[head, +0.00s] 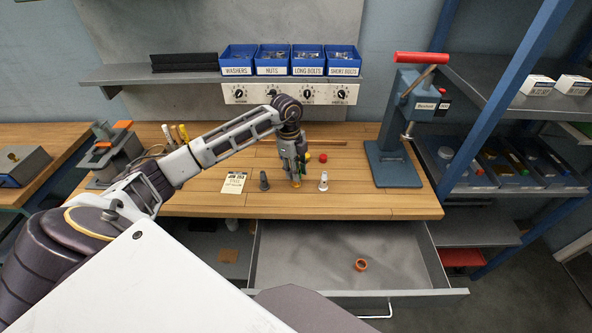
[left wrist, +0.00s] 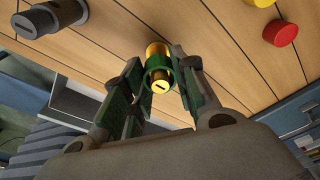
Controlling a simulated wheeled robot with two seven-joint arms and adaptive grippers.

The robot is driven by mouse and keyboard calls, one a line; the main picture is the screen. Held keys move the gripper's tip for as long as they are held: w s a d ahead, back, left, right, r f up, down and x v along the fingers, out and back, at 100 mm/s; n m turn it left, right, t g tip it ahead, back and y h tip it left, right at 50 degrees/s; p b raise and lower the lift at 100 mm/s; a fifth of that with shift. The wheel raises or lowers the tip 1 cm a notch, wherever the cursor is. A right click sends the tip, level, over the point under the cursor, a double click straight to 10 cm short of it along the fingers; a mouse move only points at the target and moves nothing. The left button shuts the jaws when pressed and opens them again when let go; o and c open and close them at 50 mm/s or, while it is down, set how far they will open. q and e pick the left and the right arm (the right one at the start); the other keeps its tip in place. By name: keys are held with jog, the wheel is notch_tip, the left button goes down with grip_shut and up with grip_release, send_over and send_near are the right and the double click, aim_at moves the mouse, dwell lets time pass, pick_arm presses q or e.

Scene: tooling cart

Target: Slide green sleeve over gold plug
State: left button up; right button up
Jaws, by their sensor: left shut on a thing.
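The gold plug (head: 296,185) stands on the wooden bench between a dark grey plug (head: 264,181) and a pale silver plug (head: 323,181). In the left wrist view the gold plug (left wrist: 157,50) shows a slotted end. The green sleeve (left wrist: 158,70) is a ring around the gold plug, with the slotted end visible inside it; how far down it sits is hard to tell. My left gripper (head: 296,174) points down over the plug. Its fingers (left wrist: 160,88) are shut on the green sleeve from both sides. My right gripper is not in view.
A red cap (head: 323,158) and a yellow cap (head: 308,157) lie behind the plugs. A paper card (head: 234,182) lies to the left. A blue press (head: 392,150) stands at the right. The open drawer (head: 290,255) below holds an orange ring (head: 361,265).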

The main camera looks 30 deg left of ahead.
pick_arm(q)
jog(key=shift+f+b, duration=0.5)
jog(key=shift+f, duration=0.95)
dwell(1.8)
jog(key=o, duration=1.2)
jog(key=shift+o, duration=0.2)
jog(key=shift+r, duration=0.2)
jog(key=shift+r+p, duration=4.2)
jog(key=shift+r, duration=2.85)
